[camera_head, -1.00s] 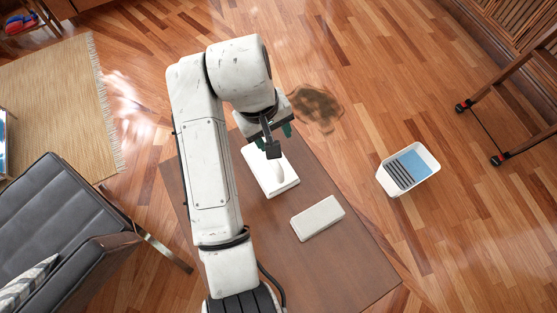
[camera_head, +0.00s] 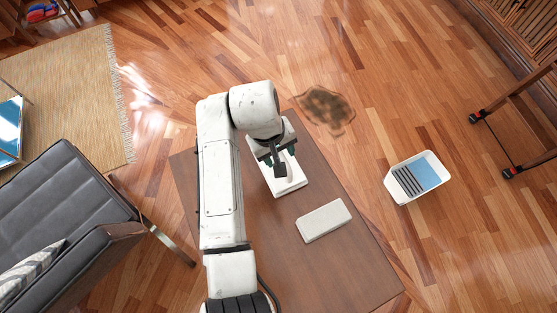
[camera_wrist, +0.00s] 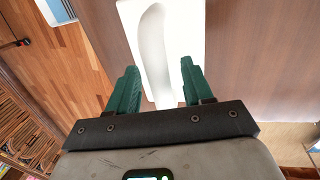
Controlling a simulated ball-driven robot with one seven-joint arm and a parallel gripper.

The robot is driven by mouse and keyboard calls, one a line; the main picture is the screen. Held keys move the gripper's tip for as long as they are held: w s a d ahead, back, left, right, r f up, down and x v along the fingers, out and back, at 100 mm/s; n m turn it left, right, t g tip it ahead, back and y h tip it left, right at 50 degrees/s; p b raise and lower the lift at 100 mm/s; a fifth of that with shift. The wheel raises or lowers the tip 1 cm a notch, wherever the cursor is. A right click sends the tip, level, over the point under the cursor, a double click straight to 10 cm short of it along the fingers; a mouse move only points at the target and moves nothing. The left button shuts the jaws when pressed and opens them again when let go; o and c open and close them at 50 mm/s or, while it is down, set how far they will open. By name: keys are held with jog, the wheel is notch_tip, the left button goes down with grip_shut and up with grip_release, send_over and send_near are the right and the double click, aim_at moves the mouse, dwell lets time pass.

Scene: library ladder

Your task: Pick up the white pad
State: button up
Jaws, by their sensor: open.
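A white pad (camera_head: 291,186) with a long raised ridge along its middle lies flat on the brown table (camera_head: 330,270). The head view shows my gripper (camera_head: 280,161) over it, partly covering its far end. In the wrist view the pad (camera_wrist: 190,42) lies ahead of and below my gripper (camera_wrist: 158,72). The green fingers are apart, one on each side of the ridge, with nothing held. Whether they touch the pad cannot be told. A second, off-white block (camera_head: 324,221) lies apart to the right on the same table.
A white tray (camera_head: 437,164) with a blue part and dark slats stands on the floor right of the table. A dark stain (camera_head: 326,108) marks the floor behind it. A grey leather chair (camera_head: 65,205) stands left; a wooden ladder (camera_head: 515,130) stands right.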

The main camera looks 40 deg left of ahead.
jog(key=shift+f, duration=0.25)
jog(key=shift+c, duration=0.5)
grip_shut()
